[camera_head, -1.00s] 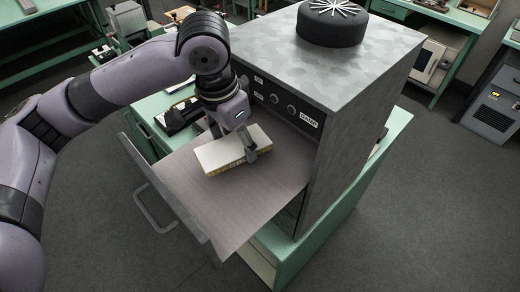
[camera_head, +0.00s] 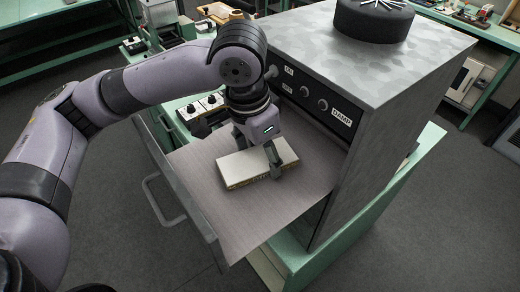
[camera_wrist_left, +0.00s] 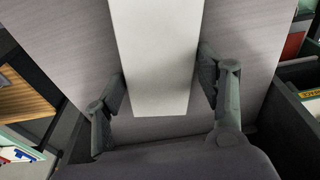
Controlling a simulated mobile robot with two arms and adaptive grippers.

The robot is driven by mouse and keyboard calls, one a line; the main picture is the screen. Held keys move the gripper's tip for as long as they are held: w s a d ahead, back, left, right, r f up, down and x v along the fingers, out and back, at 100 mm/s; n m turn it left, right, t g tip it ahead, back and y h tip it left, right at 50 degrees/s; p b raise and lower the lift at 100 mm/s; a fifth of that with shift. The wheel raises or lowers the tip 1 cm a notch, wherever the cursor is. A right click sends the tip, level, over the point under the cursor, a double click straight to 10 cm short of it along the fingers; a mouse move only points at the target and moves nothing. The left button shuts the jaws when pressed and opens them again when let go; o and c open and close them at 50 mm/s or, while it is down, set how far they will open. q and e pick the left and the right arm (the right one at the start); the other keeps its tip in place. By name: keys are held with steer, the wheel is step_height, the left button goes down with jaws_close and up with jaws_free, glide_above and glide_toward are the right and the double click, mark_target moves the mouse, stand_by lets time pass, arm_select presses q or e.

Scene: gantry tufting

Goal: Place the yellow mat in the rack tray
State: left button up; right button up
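The mat (camera_head: 256,164) is a flat block with a pale top and a yellow speckled edge. It is over the pulled-out metal tray (camera_head: 235,222) of the grey rack. I cannot tell whether it touches the tray floor. My right gripper is not in view.
The grey rack cabinet (camera_head: 385,90) with knobs and a "DAMP" label stands right of the tray, a black round part (camera_head: 372,18) on top. A handle (camera_head: 160,203) sits on the tray's front wall. A control box (camera_head: 203,108) is behind. The tray's front area is bare.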

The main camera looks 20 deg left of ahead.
mark_target(253, 161)
arm_select(q)
steer(key=shift+o, duration=0.6)
steer(key=shift+w, duration=0.15)
steer(key=shift+o, duration=0.6)
steer(key=shift+w, duration=0.1)
steer(key=shift+o, duration=0.2)
step_height(253, 161, up, 12)
steer(key=s+a+b, duration=0.1)
steer(key=shift+s+r+b, duration=0.15)
steer(key=shift+s+b, duration=0.1)
steer(key=shift+b, duration=0.1)
steer(key=shift+a, duration=0.1)
